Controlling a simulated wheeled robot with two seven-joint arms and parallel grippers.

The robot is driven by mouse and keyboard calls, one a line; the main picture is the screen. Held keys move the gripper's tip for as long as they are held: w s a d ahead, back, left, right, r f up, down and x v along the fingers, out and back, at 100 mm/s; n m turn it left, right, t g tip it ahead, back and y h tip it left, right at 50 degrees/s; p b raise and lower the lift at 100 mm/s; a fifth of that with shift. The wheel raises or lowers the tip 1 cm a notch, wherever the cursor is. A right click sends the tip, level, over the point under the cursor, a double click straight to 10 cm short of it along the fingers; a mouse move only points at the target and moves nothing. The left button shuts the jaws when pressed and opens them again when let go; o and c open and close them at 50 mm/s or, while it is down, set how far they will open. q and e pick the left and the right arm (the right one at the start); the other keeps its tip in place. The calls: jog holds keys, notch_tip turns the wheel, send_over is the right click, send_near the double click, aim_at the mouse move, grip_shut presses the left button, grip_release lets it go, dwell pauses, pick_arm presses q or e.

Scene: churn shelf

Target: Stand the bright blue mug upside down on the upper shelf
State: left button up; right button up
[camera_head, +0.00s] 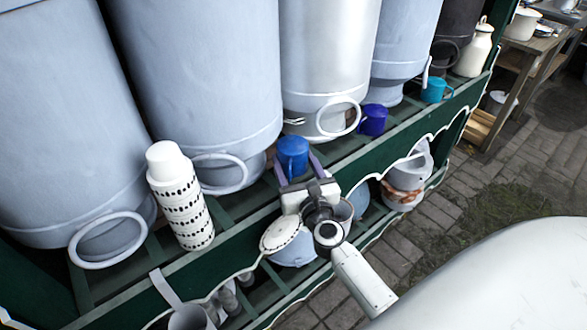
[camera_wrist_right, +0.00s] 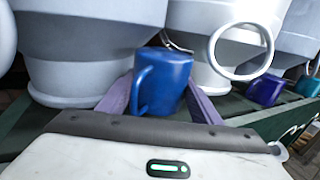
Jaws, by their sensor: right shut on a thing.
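The bright blue mug (camera_head: 292,155) is between the purple fingers of my right gripper (camera_head: 296,166), at the front of the green upper shelf (camera_head: 352,157). In the right wrist view the mug (camera_wrist_right: 168,84) has its handle to the left, and its upper face looks closed and plain blue, so it appears upside down. My right gripper (camera_wrist_right: 160,98) is shut on it. I cannot tell whether the mug's lower rim touches the shelf slats. My left gripper is not in view.
Large grey churns (camera_head: 205,75) with ring handles stand behind the mug. A dark blue mug (camera_head: 373,120) and a teal mug (camera_head: 435,90) stand to the right. A lower shelf holds pots (camera_head: 407,172).

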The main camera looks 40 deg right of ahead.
aim_at(294, 179)
jog(key=f+b, duration=0.2)
jog(key=f, duration=0.1)
jog(key=shift+w+d+f, duration=0.1)
jog(key=shift+w+f, duration=0.1)
jog(key=shift+f, duration=0.1)
jog(key=shift+r, duration=0.1)
jog(key=o, duration=0.7)
jog(key=shift+f+b, duration=0.25)
jog(key=shift+b, duration=0.1)
jog(key=o, duration=0.5)
jog(key=shift+r, duration=0.1)
jog(key=shift+c, duration=0.2)
